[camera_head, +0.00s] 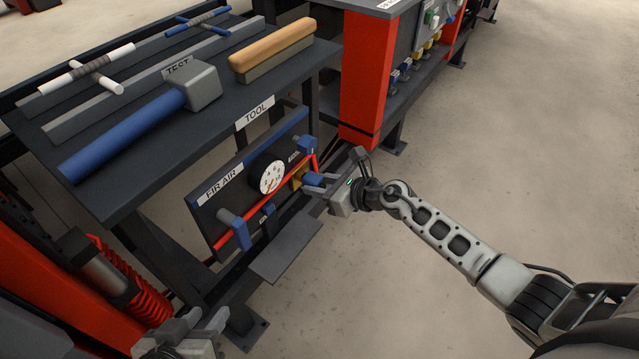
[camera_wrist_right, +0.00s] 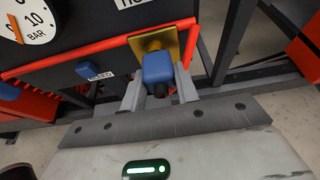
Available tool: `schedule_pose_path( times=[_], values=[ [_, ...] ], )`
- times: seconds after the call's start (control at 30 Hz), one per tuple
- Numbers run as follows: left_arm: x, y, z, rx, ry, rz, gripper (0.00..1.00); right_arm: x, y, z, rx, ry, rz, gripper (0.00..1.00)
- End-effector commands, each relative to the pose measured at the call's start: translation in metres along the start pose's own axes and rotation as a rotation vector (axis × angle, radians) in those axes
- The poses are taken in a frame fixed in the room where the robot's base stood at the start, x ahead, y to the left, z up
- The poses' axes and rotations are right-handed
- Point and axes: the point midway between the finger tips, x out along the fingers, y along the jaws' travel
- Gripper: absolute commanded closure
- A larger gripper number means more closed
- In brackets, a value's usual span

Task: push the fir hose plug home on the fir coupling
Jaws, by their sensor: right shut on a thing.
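The blue fir hose plug (camera_head: 313,179) is at the right end of the FIR AIR panel (camera_head: 205,205). My right gripper (camera_head: 316,188) is shut on it. In the right wrist view the plug (camera_wrist_right: 158,66) sits between the two grey fingers, with a dark end toward the camera. The yellow fir coupling (camera_head: 297,176) is just behind the plug; its square plate shows in the wrist view (camera_wrist_right: 176,40). The plug overlaps the plate, and I cannot tell how deep it sits. My left gripper (camera_head: 195,325) is low at the bottom edge, partly cut off, its jaw state unclear.
The panel carries a pressure gauge (camera_head: 271,177), a blue lever (camera_head: 235,228) and a red line along its edge. A grey shelf plate (camera_head: 287,248) juts out below. The tool table (camera_head: 140,195) stands above. A red post (camera_head: 368,80) is behind; floor to the right is clear.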

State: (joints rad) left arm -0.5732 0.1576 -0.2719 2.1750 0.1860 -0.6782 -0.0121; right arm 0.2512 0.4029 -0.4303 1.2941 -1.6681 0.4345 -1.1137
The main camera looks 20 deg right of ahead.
Motion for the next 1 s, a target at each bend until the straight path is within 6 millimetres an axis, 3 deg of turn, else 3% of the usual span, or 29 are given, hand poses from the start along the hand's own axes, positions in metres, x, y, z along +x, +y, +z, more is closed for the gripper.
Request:
schedule_pose_path(
  times=[0.9, 0.93, 1.0],
  values=[
    [0.001, 0.000, 0.001, 0.000, 0.000, 0.000, 0.64, 0.010, 0.000, 0.004, 0.001, -0.001, 0.000, 0.92],
    [0.001, 0.000, 0.001, 0.000, 0.000, 0.000, 0.64, 0.010, 0.000, 0.004, 0.001, -0.001, 0.000, 0.67],
    [0.001, 0.000, 0.001, 0.000, 0.000, 0.000, 0.64, 0.010, 0.000, 0.004, 0.001, -0.001, 0.000, 0.47]
  ],
)
